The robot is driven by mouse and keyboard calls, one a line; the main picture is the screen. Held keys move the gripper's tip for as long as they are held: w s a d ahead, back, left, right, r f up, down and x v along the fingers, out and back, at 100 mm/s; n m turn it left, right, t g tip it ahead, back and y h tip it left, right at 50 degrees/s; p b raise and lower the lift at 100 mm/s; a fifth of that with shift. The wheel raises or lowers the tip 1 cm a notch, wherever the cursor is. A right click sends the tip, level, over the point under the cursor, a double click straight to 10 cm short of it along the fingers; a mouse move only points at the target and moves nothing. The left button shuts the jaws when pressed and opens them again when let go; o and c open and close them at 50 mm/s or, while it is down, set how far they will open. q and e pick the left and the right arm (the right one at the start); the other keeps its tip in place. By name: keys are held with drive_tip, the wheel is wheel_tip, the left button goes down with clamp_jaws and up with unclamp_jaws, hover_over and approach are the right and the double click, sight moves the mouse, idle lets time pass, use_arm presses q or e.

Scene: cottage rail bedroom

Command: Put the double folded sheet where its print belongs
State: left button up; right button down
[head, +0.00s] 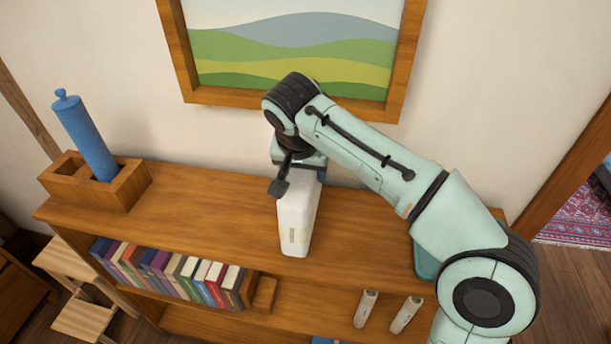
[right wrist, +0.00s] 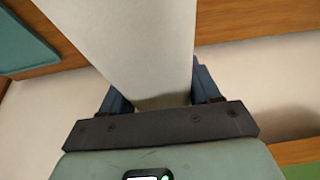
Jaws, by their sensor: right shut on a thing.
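A white block-like folded item (head: 297,220), likely the folded sheet, is upright at the middle of the shelf unit's top. A small faint print marks its front near the lower end, too small to read. My right gripper (head: 299,177) is shut on its upper end from above. In the right wrist view the white item (right wrist: 130,40) runs between the two fingers (right wrist: 158,98). I cannot tell whether its lower end touches the shelf top. My left gripper is not in view.
The wooden shelf top (head: 220,220) is clear around the item. A wooden holder (head: 125,190) with a blue cylinder (head: 85,135) stands left. Below are books (head: 170,272) and two small pale labelled items (head: 366,308).

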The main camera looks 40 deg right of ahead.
drive_tip(key=x, duration=0.3)
drive_tip(key=shift+f+b, duration=0.3)
drive_tip(key=shift+b, duration=0.1)
drive_tip(key=shift+f, duration=0.15)
drive_tip(key=shift+c, duration=1.2)
unclamp_jaws()
